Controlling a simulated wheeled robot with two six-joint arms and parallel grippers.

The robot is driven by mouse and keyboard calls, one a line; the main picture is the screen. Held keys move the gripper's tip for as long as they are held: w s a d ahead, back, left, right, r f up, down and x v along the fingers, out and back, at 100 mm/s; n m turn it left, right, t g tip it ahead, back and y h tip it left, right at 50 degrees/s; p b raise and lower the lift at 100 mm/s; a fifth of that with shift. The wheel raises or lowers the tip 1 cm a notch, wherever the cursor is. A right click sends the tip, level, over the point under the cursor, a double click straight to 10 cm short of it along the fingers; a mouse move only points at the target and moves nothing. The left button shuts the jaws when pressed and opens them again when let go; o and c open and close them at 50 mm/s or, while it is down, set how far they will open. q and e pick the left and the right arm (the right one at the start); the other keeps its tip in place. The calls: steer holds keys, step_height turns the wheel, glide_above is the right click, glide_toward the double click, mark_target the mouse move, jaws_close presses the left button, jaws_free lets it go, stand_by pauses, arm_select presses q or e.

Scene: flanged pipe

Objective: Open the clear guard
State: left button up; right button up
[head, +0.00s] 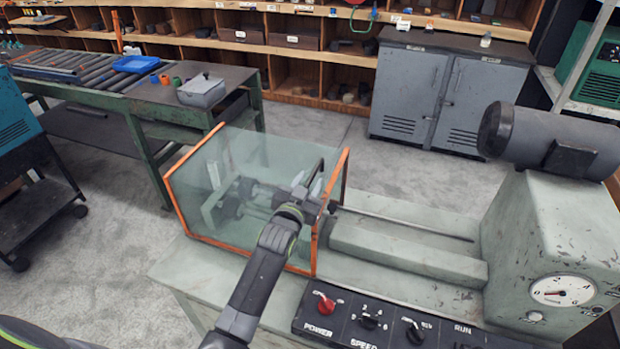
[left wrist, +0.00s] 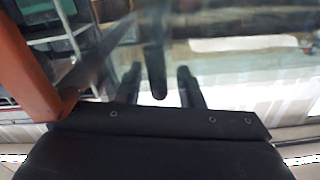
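The clear guard (head: 225,160) is a see-through box with orange edges, standing over the left part of the grey-green machine. Its orange edge also shows at the left of the left wrist view (left wrist: 25,70). My left gripper (head: 312,200) is at the guard's right front, seen partly from behind by the head camera. In the left wrist view its two dark fingers (left wrist: 160,88) stand apart. A dark rounded bar, perhaps the guard's handle (left wrist: 155,65), shows between them. I cannot tell whether the fingers touch it. My right gripper is in neither view.
The machine's control panel (head: 390,322) with a red knob (head: 325,303) is in front, below my left arm. A motor (head: 545,140) and gauge housing (head: 560,240) stand at the right. A roller table (head: 90,75) and grey cabinet (head: 440,95) are behind, with open floor between.

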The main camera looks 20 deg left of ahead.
arm_select(q)
steer(key=shift+w, duration=0.6)
steer(key=shift+c, duration=0.2)
jaws_close()
